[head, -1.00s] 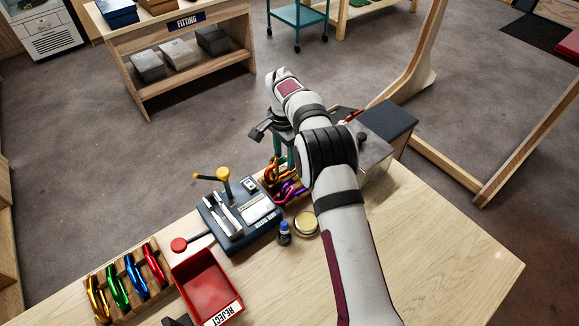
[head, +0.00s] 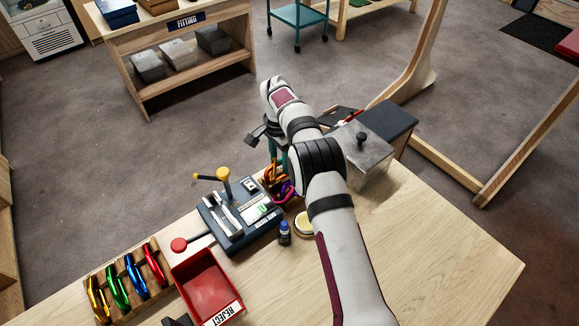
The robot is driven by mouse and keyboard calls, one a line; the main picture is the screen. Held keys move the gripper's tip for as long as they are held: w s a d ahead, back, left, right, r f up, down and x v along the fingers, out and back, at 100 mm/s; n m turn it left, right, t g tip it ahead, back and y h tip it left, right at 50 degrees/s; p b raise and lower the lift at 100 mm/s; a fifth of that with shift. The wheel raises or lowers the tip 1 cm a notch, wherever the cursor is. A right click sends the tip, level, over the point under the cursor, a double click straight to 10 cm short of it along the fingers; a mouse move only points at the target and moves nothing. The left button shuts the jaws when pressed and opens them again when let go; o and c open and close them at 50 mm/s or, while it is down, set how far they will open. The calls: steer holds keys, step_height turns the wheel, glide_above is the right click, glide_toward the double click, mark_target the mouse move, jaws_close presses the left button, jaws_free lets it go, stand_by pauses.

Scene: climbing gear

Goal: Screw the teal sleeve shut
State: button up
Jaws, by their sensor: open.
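I cannot make out a teal sleeve on any carabiner in the head view. My gripper (head: 278,164) points down on the far side of the table, its teal fingers partly hidden by my arm. It is open, above a wooden box with an orange carabiner (head: 272,179) and a purple carabiner (head: 283,191). Whether a finger touches either one cannot be told. A dark grey test fixture (head: 236,236) stands left of them, with two metal bars, a yellow-knobbed lever (head: 223,178), a red-knobbed handle (head: 179,244) and a panel lit green.
A rack (head: 128,280) at the front left holds several coloured carabiners. A red REJECT tray (head: 205,283) is beside it. The right tabletop is clear.

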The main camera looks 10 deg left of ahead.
steer(key=shift+w+a, duration=0.15)
steer(key=shift+a, duration=0.05)
steer(key=shift+r, duration=0.1)
steer(key=shift+r, duration=1.35)
steer(key=shift+d, duration=0.1)
steer(key=shift+s+d, duration=0.2)
steer(key=shift+s, duration=0.1)
steer(key=shift+s+d, duration=0.25)
steer(key=shift+f, duration=0.15)
